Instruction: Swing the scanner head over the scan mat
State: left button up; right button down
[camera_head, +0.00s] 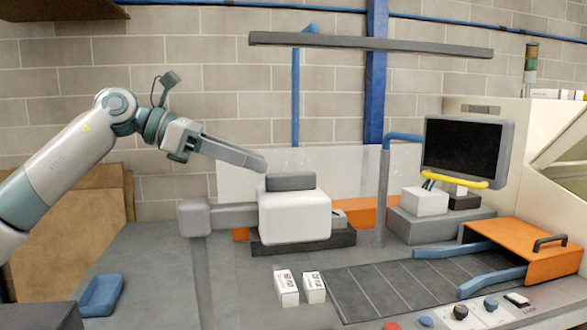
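The scanner head (293,216) is a white rounded box with a grey block (290,181) on top. It sits on a grey arm (234,216) that runs left to a grey post (194,218). A dark panelled surface (398,291) lies to its right and front; it looks like the scan mat, but I cannot be sure. The head is not over it. My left gripper (262,165) reaches in from the left, its tip just above and left of the grey block. Its fingers overlap from this side, so the opening and any contact are unclear. My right gripper is out of view.
Two small white boxes (287,288) stand in front of the head, left of the panelled surface. A monitor (462,148) with a yellow bar, an orange housing (535,248) and blue rails (492,283) are at right. A blue tray (102,295) lies front left.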

aim_at(289, 173)
pick_arm(q)
jog(key=p+x, duration=0.2)
jog(key=x, duration=0.6)
jog(key=shift+d+p, duration=0.1)
jog(key=shift+p, duration=0.3)
jog(key=shift+w+d+f, duration=0.1)
jog(key=shift+d+f, duration=0.1)
jog(key=shift+d, duration=0.25)
jog(key=shift+c, duration=0.3)
grip_shut()
